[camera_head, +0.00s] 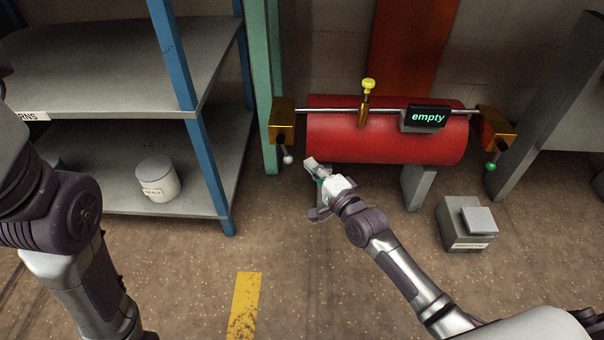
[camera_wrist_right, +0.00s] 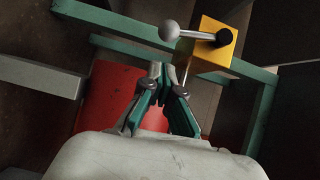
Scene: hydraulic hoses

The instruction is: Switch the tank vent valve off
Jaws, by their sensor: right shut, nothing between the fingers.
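A red tank (camera_head: 385,143) lies along the wall with a silver pipe (camera_head: 335,110) along its top. At the pipe's left end is a brass valve block (camera_head: 284,112) with a lever hanging down to a white ball (camera_head: 288,160). At the right end is another brass block (camera_head: 494,122) with a green ball (camera_head: 490,167). I cannot read which is the vent valve. My right gripper (camera_head: 312,166) is shut and empty, just right of the white ball. In the right wrist view, the gripper (camera_wrist_right: 163,85) is below the grey-white ball (camera_wrist_right: 169,30) and brass block (camera_wrist_right: 207,50), apparently apart from them.
A yellow knob (camera_head: 368,85) tops a brass fitting mid-pipe, beside a display (camera_head: 428,117) reading "empty". A green post (camera_head: 265,90) and a blue-posted shelf (camera_head: 115,200) with a white pot (camera_head: 158,181) stand left. A grey box (camera_head: 467,228) sits on the floor right.

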